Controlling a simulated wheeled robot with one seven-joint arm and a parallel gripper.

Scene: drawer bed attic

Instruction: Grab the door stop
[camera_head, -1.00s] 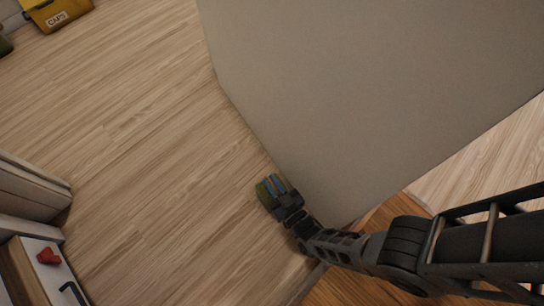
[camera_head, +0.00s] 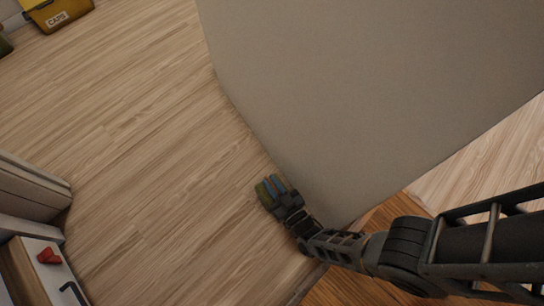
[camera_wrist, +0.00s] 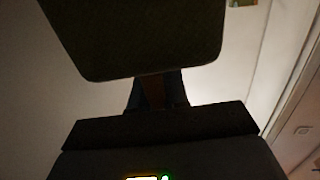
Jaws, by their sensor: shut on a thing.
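The door stop looks like a dark olive block (camera_head: 263,192) in the head view, low beside the bottom edge of a large grey panel. In the wrist view the block (camera_wrist: 135,40) fills the top middle, right in front of the fingers. My gripper (camera_head: 275,187) is shut on it, with bluish fingertips showing against the block. In the wrist view my gripper (camera_wrist: 153,92) is dark, and a narrow brown strip shows between its fingers. The block's far side is hidden, and I cannot tell whether it touches the floor.
The grey panel (camera_head: 360,90) stands close beside my gripper and arm. Light wood floor (camera_head: 140,130) is clear to the left. A cabinet with a red knob (camera_head: 48,256) is at lower left. A yellow bin labelled CAPS (camera_head: 58,15) is at the far upper left.

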